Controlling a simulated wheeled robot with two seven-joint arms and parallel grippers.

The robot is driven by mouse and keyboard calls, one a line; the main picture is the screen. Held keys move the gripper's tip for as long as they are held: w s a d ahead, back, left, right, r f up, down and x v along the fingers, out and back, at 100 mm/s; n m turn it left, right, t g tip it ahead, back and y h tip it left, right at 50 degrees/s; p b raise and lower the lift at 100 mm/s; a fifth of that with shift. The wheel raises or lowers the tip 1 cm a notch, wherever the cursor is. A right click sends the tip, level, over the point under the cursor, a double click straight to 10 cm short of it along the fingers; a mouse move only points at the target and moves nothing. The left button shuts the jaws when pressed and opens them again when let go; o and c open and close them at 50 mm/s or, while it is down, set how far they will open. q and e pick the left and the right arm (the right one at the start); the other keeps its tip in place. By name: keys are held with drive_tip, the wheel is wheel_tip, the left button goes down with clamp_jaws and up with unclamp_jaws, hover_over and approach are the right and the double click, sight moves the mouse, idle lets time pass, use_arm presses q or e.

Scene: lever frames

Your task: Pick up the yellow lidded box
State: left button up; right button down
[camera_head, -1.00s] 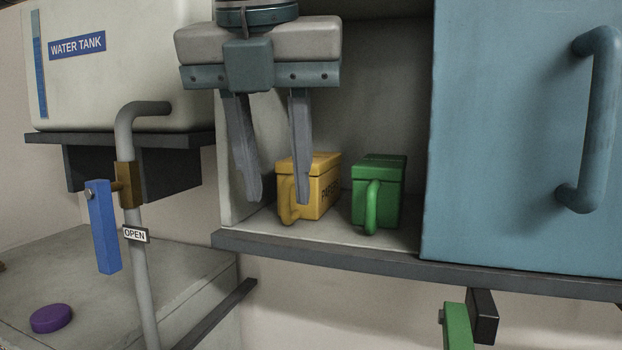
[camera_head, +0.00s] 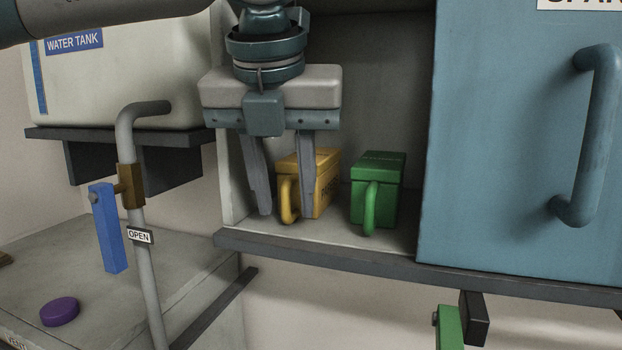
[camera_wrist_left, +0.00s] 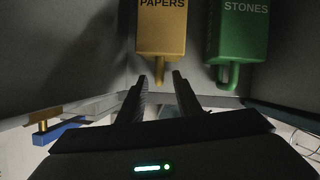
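The yellow lidded box (camera_head: 323,165) stands upright on the cabinet shelf, with its handle (camera_head: 289,200) facing out. In the left wrist view the box (camera_wrist_left: 161,30) bears the word PAPERS, and its handle (camera_wrist_left: 159,72) points towards the fingers. My left gripper (camera_head: 286,212) is open and empty. In the head view its fingers hang in front of the box, one left of the handle and one overlapping the box's front. In the left wrist view the fingertips (camera_wrist_left: 160,78) lie to either side of the handle's end; whether they touch it I cannot tell. My right gripper is not in view.
A green lidded box (camera_head: 378,190) marked STONES stands close to the right of the yellow one. The blue cabinet door (camera_head: 500,140) is further right. The shelf edge (camera_head: 400,265) runs below. A grey pipe with a blue lever (camera_head: 108,228) stands at the left.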

use_arm(q)
clamp_jaws()
drive_tip(key=shift+r, duration=0.2)
drive_tip(key=shift+r+b, duration=0.8)
drive_tip(key=shift+b, duration=0.1)
drive_tip(key=shift+s+r+b, duration=0.25)
drive_tip(key=shift+r+b, duration=0.35)
drive_tip(key=shift+b, duration=0.15)
drive_tip(key=s+a+b, duration=0.3)
drive_tip(key=s+b, duration=0.6)
drive_tip(key=s, duration=0.8)
drive_tip(key=shift+r, duration=0.2)
drive_tip(key=shift+s+a, duration=0.1)
